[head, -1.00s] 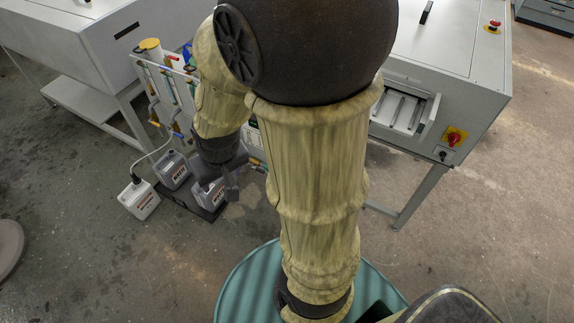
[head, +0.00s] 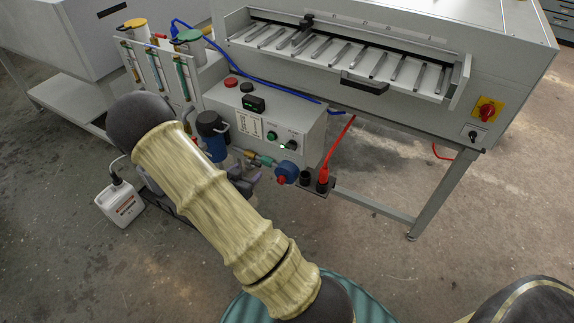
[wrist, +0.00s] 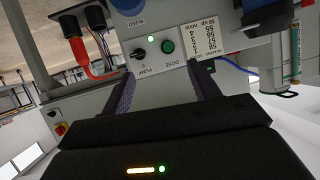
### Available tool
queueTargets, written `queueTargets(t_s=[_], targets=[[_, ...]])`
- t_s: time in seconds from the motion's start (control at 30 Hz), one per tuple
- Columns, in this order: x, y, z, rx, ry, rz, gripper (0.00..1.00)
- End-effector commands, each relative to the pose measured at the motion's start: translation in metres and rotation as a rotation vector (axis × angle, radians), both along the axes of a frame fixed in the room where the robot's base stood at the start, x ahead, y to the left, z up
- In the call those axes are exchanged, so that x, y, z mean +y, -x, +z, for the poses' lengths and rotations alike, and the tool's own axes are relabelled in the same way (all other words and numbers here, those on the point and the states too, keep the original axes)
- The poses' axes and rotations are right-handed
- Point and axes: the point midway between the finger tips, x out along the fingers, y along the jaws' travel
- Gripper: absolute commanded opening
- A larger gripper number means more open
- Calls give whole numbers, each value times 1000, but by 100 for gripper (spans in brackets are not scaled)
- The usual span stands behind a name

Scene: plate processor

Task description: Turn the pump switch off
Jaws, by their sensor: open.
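The pump switch (wrist: 138,50) is a small black knob on the grey control panel, with the label PUMP beside it. It also shows at the right of the panel in the head view (head: 291,145). A small lit lamp (wrist: 150,38) sits close to it. The wrist view shows the panel upside down. My gripper (wrist: 160,72) is open and empty, with its two dark fingers apart and pointing at the panel. The switch lies beyond the fingertips, nearer the left finger, with no contact visible. In the head view my gripper (head: 244,177) is below and left of the switch, partly hidden by my arm.
A green dose button (wrist: 167,46) sits beside the switch. Below the panel are a blue pressure regulator (head: 287,172) and a red plug (head: 323,178). A blue filter housing (head: 212,135) stands left of the panel. The processor's slotted tray (head: 350,55) juts out above.

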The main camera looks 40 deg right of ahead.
Motion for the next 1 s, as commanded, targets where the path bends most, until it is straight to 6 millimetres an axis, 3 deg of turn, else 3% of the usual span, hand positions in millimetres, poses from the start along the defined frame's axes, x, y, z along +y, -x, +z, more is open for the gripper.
queueTargets(t_s=[0.03,0.2,0.37,0.77,1.0], targets=[[-8,5,-31,-19,73,-33,61],[-26,21,-55,-100,297,-116,61],[-30,28,-57,-134,395,-142,61],[-33,28,-54,-136,399,-146,61],[-57,19,-54,-137,398,-149,61]])
